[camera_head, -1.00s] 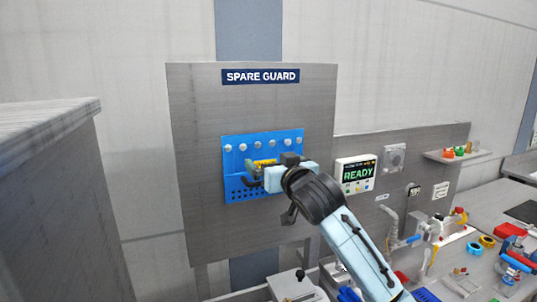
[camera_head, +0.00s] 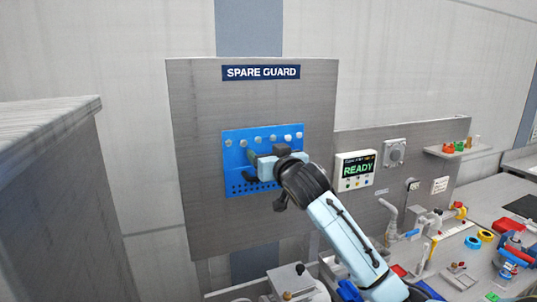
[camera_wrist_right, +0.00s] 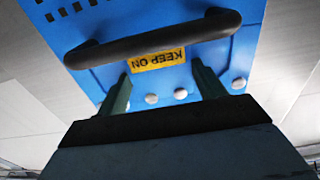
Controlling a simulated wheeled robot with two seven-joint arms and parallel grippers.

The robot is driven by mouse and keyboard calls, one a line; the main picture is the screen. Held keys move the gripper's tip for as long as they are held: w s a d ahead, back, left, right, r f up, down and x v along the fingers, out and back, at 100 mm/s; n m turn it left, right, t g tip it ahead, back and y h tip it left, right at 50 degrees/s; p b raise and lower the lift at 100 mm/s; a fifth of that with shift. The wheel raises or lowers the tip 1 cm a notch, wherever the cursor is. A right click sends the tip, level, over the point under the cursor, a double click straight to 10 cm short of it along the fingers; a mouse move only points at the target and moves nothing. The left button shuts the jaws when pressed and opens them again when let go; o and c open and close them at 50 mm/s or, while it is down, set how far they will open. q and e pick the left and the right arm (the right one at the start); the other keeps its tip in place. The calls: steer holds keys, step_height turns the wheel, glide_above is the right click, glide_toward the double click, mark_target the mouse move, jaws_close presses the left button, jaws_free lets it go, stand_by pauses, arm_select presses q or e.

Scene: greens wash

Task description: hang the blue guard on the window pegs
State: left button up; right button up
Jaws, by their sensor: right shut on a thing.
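The blue guard (camera_head: 234,187) is upright against the grey panel under the SPARE GUARD sign (camera_head: 261,72). A row of pale round peg heads (camera_head: 243,141) shows along its upper part; I cannot tell how deeply they sit in it. My right gripper (camera_head: 256,162) is at the guard's middle, shut on its black handle. In the right wrist view the handle (camera_wrist_right: 150,42) crosses just beyond the two fingers (camera_wrist_right: 160,85), with the yellow KEEP ON label (camera_wrist_right: 158,61) behind. The exact finger contact is partly hidden. My left gripper is not in view.
A READY display (camera_head: 356,171) and a round fixture (camera_head: 395,152) are on the lower panel to the right. A small shelf (camera_head: 459,148) holds coloured parts. The bench (camera_head: 463,246) carries taps, rings and tools. A tall grey block (camera_head: 60,200) stands at left.

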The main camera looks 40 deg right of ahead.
mark_target(265, 135)
steer(key=shift+c, duration=1.4)
steer(key=shift+s, duration=0.15)
steer(key=shift+r, duration=0.1)
steer(key=shift+r, duration=1.95)
steer(key=shift+r, duration=0.1)
steer(key=shift+s+a, duration=0.15)
steer(key=shift+s, duration=0.15)
steer(key=shift+s+a, duration=0.15)
steer(key=shift+s, duration=0.3)
steer(key=shift+s+a, duration=0.1)
steer(key=shift+s, duration=0.15)
